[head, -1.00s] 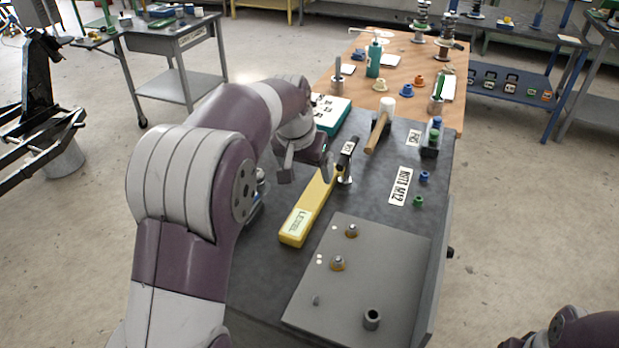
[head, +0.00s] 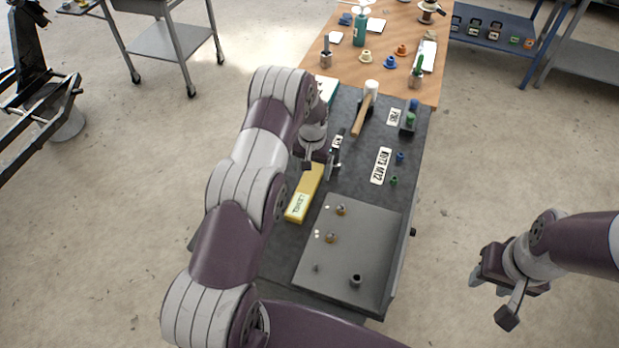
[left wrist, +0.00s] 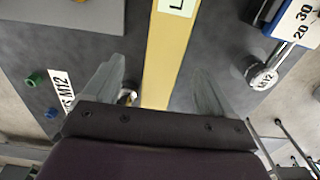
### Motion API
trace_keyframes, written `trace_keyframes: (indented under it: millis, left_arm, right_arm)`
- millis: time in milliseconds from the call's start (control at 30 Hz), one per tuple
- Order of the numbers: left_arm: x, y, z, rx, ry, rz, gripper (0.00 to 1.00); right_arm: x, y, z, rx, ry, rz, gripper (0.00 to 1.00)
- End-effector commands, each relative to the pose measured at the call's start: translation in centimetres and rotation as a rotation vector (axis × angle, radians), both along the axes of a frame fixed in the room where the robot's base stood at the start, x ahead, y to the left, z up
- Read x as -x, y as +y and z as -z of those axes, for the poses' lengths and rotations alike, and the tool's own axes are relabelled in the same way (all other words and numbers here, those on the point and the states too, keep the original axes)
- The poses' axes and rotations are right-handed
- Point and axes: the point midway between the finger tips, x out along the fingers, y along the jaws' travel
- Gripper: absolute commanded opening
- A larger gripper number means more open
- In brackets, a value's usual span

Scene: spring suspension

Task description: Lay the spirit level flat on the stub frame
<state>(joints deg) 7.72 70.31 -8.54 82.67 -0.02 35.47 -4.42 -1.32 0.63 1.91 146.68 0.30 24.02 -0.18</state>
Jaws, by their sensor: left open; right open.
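The yellow spirit level (head: 308,184) lies on the dark bench mat, left of the grey stub frame plate (head: 365,225), with its white label at the near end. The plate carries several short stubs. My left gripper (head: 319,165) is open over the level's far part. In the left wrist view the level (left wrist: 164,60) runs between the two spread fingers of the left gripper (left wrist: 158,88), with a gap on each side; I cannot tell the height. The plate's corner (left wrist: 60,12) shows there at upper left. My right gripper (head: 492,300) is open and empty, off the bench's right side.
A mallet (head: 363,112) lies farther back. Small blue (head: 400,157) and green (head: 394,181) parts sit right of a white label (head: 381,165). A blue-and-white scale (left wrist: 298,22) is near the level.

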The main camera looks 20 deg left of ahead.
Motion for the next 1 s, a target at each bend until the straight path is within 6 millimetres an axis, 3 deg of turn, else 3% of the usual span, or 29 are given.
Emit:
trace_keyframes:
  millis: [167, 300, 533, 567, 800, 1000]
  left_arm:
    - [0.2, 0.6, 2.4, 0.001, 0.006, -0.001, 0.85]
    - [0.1, 0.6, 4.7, -0.001, 0.002, 0.000, 0.85]
    - [0.0, 0.7, 5.2, -0.002, 0.000, -0.001, 0.85]
    - [0.0, 0.7, 5.2, -0.002, 0.001, -0.001, 0.82]
    - [0.0, 0.7, 5.1, -0.002, 0.000, -0.001, 0.06]
    - [0.0, 0.7, 5.0, -0.002, -0.001, -0.001, 0.06]
  right_arm:
    - [0.0, 0.0, -2.4, 0.000, 0.000, 0.000, 0.43]
    - [0.0, 0.0, -2.7, 0.000, 0.000, 0.000, 0.43]
    - [0.0, 0.0, -2.6, 0.000, 0.000, 0.000, 0.43]
    - [0.0, 0.0, -2.6, 0.000, 0.000, 0.000, 0.43]
    - [0.0, 0.0, -2.6, 0.000, 0.000, 0.000, 0.43]
    - [0.0, 0.0, -2.6, 0.000, 0.000, 0.000, 0.43]
